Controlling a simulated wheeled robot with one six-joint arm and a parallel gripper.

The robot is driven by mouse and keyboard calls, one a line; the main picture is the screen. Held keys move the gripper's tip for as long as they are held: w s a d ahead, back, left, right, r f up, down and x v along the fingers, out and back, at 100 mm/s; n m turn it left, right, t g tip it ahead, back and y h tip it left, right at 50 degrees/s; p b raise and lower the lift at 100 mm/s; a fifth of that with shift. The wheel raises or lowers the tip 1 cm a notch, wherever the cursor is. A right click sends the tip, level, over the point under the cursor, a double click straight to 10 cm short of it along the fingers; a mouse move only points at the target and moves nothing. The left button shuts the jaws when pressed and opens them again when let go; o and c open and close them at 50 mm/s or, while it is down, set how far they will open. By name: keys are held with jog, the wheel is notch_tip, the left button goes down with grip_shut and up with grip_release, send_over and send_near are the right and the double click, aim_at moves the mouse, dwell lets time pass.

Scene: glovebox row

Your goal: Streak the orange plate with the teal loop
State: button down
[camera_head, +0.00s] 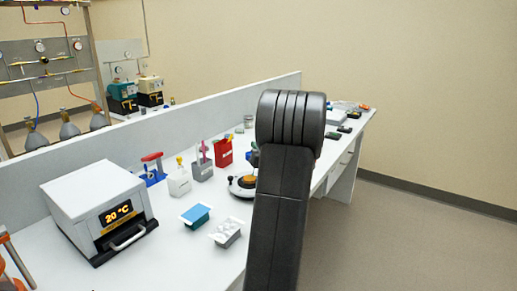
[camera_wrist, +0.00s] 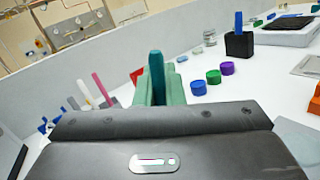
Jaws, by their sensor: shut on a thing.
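My gripper (camera_wrist: 156,92) shows in the wrist view, its pale green fingers shut on an upright teal handle (camera_wrist: 156,68), which looks like the teal loop. The loop's working end is hidden behind the gripper body. In the head view my arm covers the gripper and the loop. An orange disc (camera_head: 247,181), likely the orange plate, sits on a round white and black base (camera_head: 236,190) on the bench, partly behind my arm. An orange thing (camera_wrist: 315,104) is cut off at the right edge of the wrist view; I cannot tell whether it is the plate.
On the white bench stand a white heater box (camera_head: 95,205) reading 20 °C, a blue-topped block (camera_head: 196,214), a white rack (camera_head: 227,232), a grey holder (camera_head: 202,171) and a red holder (camera_head: 223,153). Blue (camera_wrist: 198,87), green (camera_wrist: 213,77) and purple (camera_wrist: 227,68) pots stand beyond my gripper.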

jog(key=shift+s+a+b, duration=0.95)
jog(key=shift+s+b, duration=0.25)
jog(key=shift+b, duration=0.05)
dwell(1.3)
jog(key=shift+w+a, duration=0.25)
jog(key=shift+a, duration=0.1)
dwell(0.4)
jog(key=shift+w+d+b, duration=0.15)
jog(key=shift+w+d, duration=0.35)
jog(key=shift+w, duration=0.15)
jog(key=shift+w+d+b, duration=0.15)
jog(key=shift+w+d, duration=0.3)
jog(key=shift+w, duration=0.2)
dwell(1.7)
jog(key=shift+r, duration=0.1)
notch_tip(320, 180, up, 6)
jog(key=p, duration=0.4)
dwell(0.3)
dwell(0.5)
